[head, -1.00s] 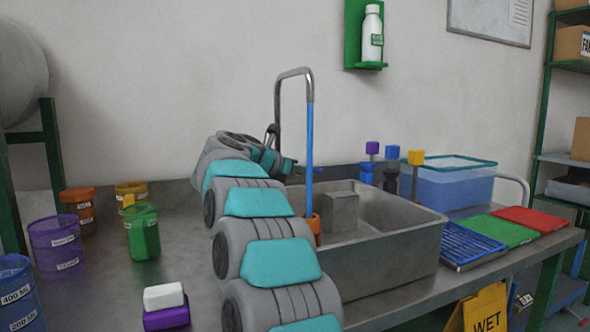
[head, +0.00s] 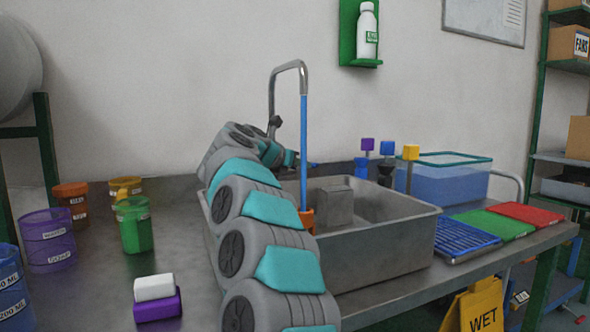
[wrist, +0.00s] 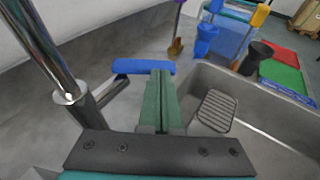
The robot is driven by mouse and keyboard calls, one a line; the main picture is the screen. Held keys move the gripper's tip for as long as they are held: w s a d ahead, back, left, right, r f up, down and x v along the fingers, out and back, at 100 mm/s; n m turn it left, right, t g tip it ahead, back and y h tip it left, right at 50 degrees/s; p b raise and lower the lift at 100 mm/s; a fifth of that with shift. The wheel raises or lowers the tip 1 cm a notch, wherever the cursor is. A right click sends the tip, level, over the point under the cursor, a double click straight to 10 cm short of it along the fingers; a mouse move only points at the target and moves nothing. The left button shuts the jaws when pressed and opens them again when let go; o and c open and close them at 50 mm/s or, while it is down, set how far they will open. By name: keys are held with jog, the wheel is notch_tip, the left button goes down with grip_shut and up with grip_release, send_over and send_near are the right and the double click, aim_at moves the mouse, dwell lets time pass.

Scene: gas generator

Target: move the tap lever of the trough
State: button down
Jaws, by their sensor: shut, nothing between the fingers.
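The trough (head: 375,255) is a grey metal sink set on the bench, with a tall chrome tap (head: 289,66) arching over it and a blue hose hanging down to an orange nozzle. The tap lever has a blue handle (wrist: 130,66) on a dark arm beside the chrome pipe (wrist: 42,48) in the wrist view. My gripper (wrist: 159,73) is shut and empty. Its green fingertips overlap the blue handle's right part; I cannot tell whether they touch. In the head view my gripper (head: 297,160) is behind the hose, and the lever is mostly hidden.
Coloured cups and a white-and-purple block (head: 157,300) stand on the left bench.

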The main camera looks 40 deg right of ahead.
jog(key=shift+s+d+f+n+t, duration=0.1)
jog(key=shift+d+f+n+t, duration=0.05)
jog(key=shift+d+n+t, duration=0.3)
jog(key=shift+a, duration=0.1)
jog(key=shift+a, duration=0.2)
jog(key=shift+a+r+m+g+p, duration=0.5)
jog(key=shift+m+g+p, duration=0.2)
jog(key=shift+p, duration=0.3)
jog(key=shift+a+f, duration=0.1)
